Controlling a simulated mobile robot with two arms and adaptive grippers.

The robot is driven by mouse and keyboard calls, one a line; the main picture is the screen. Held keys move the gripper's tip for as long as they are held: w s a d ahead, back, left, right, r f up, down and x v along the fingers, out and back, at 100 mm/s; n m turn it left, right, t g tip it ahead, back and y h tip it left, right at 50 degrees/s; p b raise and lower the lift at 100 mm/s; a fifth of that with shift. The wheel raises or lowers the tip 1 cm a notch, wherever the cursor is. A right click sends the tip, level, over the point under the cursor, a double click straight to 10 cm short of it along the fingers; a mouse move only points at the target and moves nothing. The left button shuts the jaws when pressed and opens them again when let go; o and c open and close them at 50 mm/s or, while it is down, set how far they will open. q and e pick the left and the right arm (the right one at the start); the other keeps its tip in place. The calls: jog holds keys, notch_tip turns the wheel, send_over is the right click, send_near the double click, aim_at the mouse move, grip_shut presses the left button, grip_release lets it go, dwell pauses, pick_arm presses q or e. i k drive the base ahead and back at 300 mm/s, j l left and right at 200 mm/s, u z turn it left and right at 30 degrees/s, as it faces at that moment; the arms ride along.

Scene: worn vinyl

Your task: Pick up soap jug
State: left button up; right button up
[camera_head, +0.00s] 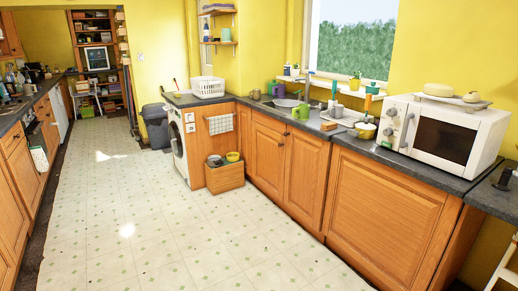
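I cannot tell for certain which thing is the soap jug. Several small bottles (18,76) stand on the left counter, too small to tell apart. Neither of my grippers shows in the view.
The right counter (345,135) carries a white microwave (445,130), a white basket (208,87) and cups. A wooden crate (224,178) sits on the floor by the cabinets. A dark bin (156,128) stands farther back. The tiled floor (150,220) is clear.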

aim_at(303, 109)
jog(key=i, duration=2)
